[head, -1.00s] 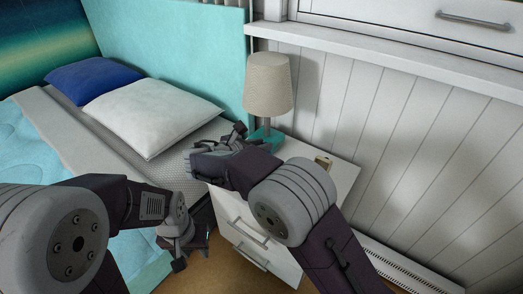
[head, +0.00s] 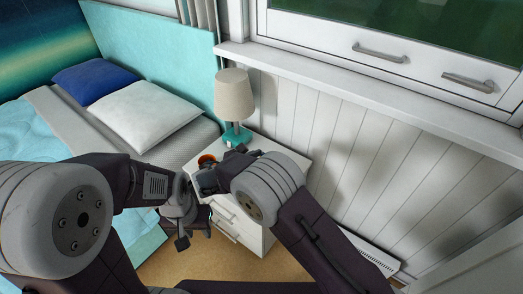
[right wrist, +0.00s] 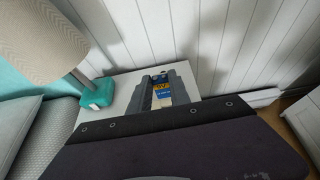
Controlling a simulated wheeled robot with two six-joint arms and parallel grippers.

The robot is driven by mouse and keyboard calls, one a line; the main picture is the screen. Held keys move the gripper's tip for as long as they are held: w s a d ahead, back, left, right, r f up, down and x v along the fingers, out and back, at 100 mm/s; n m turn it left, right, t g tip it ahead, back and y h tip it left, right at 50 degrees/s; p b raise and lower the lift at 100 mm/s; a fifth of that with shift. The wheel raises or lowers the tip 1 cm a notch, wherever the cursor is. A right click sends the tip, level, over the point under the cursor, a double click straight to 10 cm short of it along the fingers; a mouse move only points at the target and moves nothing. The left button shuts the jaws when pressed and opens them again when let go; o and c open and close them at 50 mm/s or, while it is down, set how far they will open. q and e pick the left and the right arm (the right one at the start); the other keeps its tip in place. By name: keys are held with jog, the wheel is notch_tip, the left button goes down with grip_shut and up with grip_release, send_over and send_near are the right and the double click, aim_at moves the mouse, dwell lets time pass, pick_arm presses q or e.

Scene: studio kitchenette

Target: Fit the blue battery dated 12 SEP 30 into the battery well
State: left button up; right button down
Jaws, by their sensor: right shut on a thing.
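My right gripper (right wrist: 162,82) is shut on a blue and yellow battery (right wrist: 161,91), seen between its grey fingers over the nightstand in the right wrist view. Its printing is too small to read a date. In the head view the right gripper (head: 236,152) is by the nightstand top, partly hidden by its own arm, and the battery cannot be made out. My left gripper (head: 194,238) points down in front of the nightstand, its fingers apart and empty. I cannot make out the battery well in either view.
The white nightstand (head: 295,161) holds a lamp with a teal base (head: 234,136) and an orange-brown cup (head: 207,159) near my right gripper. The bed (head: 38,133) is on the left. A panelled wall (head: 340,140) and window sill stand behind.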

jog(key=shift+w+a+f+b, duration=0.1)
jog(key=shift+f+b, duration=2.3)
jog(key=shift+f, duration=0.3)
jog(key=shift+f+b, duration=0.75)
jog(key=shift+f, duration=0.55)
jog(key=c, duration=1.1)
grip_release()
